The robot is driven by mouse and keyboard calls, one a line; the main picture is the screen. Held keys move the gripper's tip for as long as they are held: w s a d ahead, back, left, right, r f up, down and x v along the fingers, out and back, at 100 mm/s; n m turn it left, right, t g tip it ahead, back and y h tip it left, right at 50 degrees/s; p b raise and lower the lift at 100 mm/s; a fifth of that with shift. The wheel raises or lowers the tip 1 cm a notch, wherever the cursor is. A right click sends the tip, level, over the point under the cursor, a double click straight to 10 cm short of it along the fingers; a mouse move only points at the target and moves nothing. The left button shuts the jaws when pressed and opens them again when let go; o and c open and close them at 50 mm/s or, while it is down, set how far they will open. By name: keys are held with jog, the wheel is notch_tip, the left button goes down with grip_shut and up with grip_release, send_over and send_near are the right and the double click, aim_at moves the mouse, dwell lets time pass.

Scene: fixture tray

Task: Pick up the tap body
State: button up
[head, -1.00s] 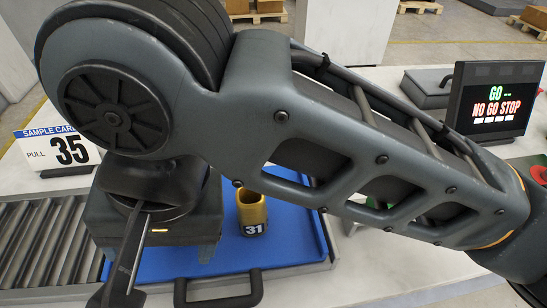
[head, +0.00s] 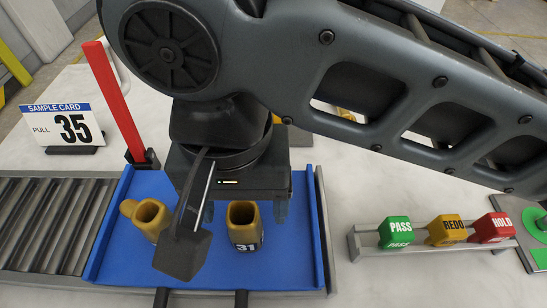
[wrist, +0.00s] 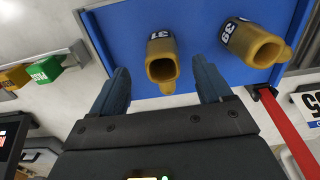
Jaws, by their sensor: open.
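Two brass-coloured tap bodies are on the blue tray (head: 305,245). The one marked 31 (head: 244,222) stands at the tray's middle. The other tap body (head: 150,218) is to its left, with a side spout; its label is out of sight in the head view. In the wrist view, tap body 31 (wrist: 162,62) shows between and just beyond my fingertips, touching neither finger.
The sample card (head: 62,128) reads PULL 35. A red post (head: 117,105) stands at the tray's back left corner, and a roller conveyor (head: 45,225) lies left. Right of the tray a rack (head: 360,255) holds PASS, REDO and HOLD blocks.

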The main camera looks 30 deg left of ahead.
aim_at(245, 221)
jog(key=f, duration=0.6)
jog(key=shift+w+a+f, duration=0.25)
jog(key=shift+a+f, duration=0.05)
jog(key=shift+a, duration=0.05)
jog(key=shift+c, duration=0.2)
grip_shut()
